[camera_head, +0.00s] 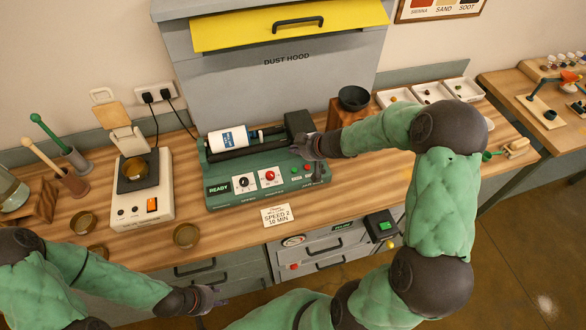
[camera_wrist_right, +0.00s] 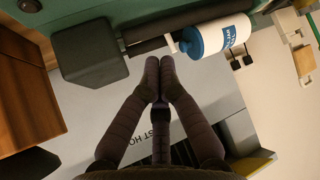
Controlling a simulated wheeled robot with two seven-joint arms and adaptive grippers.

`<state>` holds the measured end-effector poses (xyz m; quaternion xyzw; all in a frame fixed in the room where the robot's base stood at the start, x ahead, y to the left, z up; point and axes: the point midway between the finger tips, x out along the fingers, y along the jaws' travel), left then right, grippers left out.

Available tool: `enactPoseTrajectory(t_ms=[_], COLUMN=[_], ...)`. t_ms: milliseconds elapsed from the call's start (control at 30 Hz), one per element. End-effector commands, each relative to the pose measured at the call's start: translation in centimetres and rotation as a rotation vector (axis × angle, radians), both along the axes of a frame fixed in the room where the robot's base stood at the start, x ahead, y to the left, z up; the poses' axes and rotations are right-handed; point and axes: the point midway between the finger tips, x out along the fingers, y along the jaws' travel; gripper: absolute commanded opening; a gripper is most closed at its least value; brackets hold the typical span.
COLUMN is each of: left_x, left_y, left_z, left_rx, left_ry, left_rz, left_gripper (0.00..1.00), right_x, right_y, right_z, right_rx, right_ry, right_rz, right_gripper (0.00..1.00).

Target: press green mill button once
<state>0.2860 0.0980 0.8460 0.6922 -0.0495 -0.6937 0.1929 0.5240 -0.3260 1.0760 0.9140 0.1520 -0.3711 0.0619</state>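My right gripper (camera_head: 300,149) is over the mill's right part, just above the buttons. Its fingertips meet in the right wrist view (camera_wrist_right: 158,78), with nothing between them. My left gripper (camera_head: 212,297) is low, in front of the table; its opening is unclear.
A scale (camera_head: 146,199) with a brown dish stands left of the mill. A card (camera_head: 278,215) reading SPEED 2, 10 MIN lies in front. A dark bowl on a wooden stand (camera_head: 354,98) and white trays (camera_head: 430,94) are to the right. Brown dishes (camera_head: 186,235) lie at front left.

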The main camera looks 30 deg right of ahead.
Motion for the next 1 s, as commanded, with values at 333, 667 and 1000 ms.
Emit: enactPoseTrajectory(t_ms=[333, 667, 1000], left_x=[0.0, 0.0, 0.0], left_y=[0.0, 0.0, 0.0], left_z=[-1.7, -5.2, -8.6], left_rx=[0.000, 0.000, 0.000], left_ry=[-0.001, -0.001, -0.001], left_rz=[0.000, 0.000, 0.000], left_gripper=[0.40, 0.40, 0.40], right_x=[0.0, 0.0, 0.0], right_y=[0.0, 0.0, 0.0], right_z=[-1.4, -4.4, -7.6], right_rx=[0.000, 0.000, 0.001], right_ry=[-0.001, -0.001, 0.000], right_rz=[0.000, 0.001, 0.000], right_gripper=[0.00, 0.00, 0.00])
